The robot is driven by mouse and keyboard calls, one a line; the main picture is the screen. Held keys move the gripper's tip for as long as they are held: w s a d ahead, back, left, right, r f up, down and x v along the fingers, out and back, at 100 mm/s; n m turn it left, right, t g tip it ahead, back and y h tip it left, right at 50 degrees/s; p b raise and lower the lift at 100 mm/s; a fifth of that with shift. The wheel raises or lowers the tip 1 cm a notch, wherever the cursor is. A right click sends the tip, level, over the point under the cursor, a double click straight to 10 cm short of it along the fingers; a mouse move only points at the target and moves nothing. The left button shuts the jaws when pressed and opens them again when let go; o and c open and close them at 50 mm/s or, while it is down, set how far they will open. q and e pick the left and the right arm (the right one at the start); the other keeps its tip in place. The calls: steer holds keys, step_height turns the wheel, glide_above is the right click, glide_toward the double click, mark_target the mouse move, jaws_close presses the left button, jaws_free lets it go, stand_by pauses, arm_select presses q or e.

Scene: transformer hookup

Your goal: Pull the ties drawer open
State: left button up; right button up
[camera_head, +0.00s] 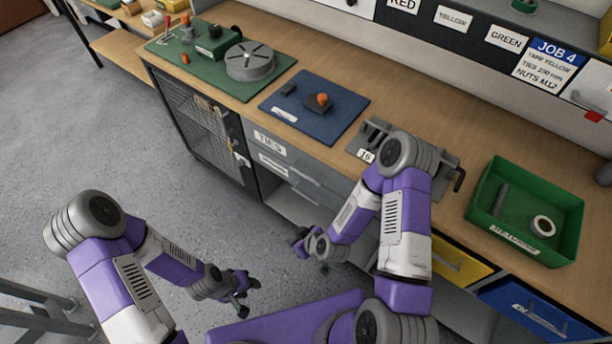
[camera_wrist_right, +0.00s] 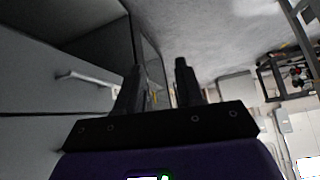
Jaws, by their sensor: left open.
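The ties drawer (camera_head: 289,154) is a grey front under the bench top, with a white label reading TIES. It looks shut. My right gripper (camera_head: 300,238) is in front of and below it, apart from it. In the right wrist view my right gripper (camera_wrist_right: 158,82) is open and empty, its two fingers spread. A pale bar handle (camera_wrist_right: 88,77) on a grey front shows left of the fingers there, not touched; I cannot tell which drawer it belongs to. My left gripper (camera_head: 242,290) is open and empty over the floor, further from the bench.
The bench top holds a blue mat (camera_head: 335,122), a green mat (camera_head: 205,78) and a green bin (camera_head: 490,220). The grey floor is clear.

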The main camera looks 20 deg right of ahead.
steer(key=w+d+r+n+t+h+b, duration=0.1)
steer(key=w+d+r+n+t+b, duration=0.1)
steer(key=w+n+t, duration=0.4)
steer(key=n+t+h+b, duration=0.2)
steer(key=n+t+h, duration=0.2)
steer(key=h, duration=0.1)
glide_toward(304, 175)
steer(key=w, duration=0.5)
steer(key=w+f, duration=0.1)
steer(key=w, duration=0.1)
steer(key=w+d+b, duration=0.1)
steer(key=w, duration=0.2)
steer(key=shift+d+f, duration=0.15)
steer(key=shift+f, duration=0.2)
jaws_close()
